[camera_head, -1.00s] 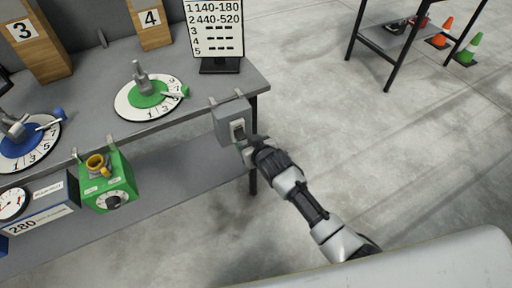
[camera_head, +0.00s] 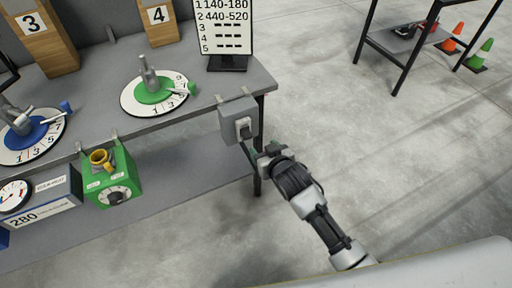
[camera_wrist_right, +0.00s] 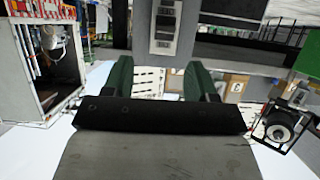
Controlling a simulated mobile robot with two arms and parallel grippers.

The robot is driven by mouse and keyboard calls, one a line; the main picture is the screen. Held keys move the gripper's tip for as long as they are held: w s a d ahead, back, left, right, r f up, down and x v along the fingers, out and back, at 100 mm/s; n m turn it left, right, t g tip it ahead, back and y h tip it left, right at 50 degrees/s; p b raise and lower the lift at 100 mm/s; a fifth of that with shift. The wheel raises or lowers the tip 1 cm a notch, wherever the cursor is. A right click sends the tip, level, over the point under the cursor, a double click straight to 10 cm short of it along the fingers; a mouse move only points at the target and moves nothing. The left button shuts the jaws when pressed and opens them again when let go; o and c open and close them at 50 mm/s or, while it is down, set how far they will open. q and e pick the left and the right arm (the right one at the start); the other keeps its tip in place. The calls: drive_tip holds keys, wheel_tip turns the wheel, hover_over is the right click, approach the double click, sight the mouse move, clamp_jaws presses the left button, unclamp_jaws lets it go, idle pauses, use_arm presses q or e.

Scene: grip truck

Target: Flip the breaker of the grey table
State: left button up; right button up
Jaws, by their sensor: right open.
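The breaker is a grey box (camera_head: 232,124) hung on the front edge of the grey table (camera_head: 60,105), near its right corner. Its switch (camera_head: 244,128) sits on the front face; it also shows at the top of the right wrist view (camera_wrist_right: 165,20). I cannot tell for sure which way the switch is set. My right gripper (camera_head: 257,148) is just below and to the right of the box, apart from it. In the wrist view its green fingers (camera_wrist_right: 160,80) are spread with nothing between them, below the switch.
A green box with a dial (camera_head: 112,182) hangs on the table edge, left of the breaker. Green (camera_head: 157,92) and blue (camera_head: 35,135) dials and a sign (camera_head: 224,28) stand on top. Cones (camera_head: 481,55) and a dark-framed table are at the far right. Floor right of the breaker is clear.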

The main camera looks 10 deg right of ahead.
sight(249, 137)
wheel_tip(249, 137, down, 4)
drive_tip(key=s+f+t+y+b, duration=0.15)
drive_tip(key=t+b, duration=0.25)
drive_tip(key=b, duration=0.4)
drive_tip(key=shift+y, duration=0.25)
drive_tip(key=x, duration=0.3)
drive_tip(key=r+b+x, duration=0.1)
drive_tip(key=x, duration=0.2)
drive_tip(key=b+x, duration=0.1)
drive_tip(key=x, duration=0.2)
drive_tip(key=shift+w+r, duration=0.1)
drive_tip(key=shift+r, duration=0.15)
drive_tip(key=shift+w+a, duration=0.2)
drive_tip(key=shift+w, duration=0.25)
use_arm(q)
drive_tip(key=w+d+f, duration=0.1)
drive_tip(key=w+f, duration=0.5)
drive_tip(key=f, duration=0.2)
drive_tip(key=shift+w+d+t, duration=0.3)
drive_tip(key=shift+w, duration=0.1)
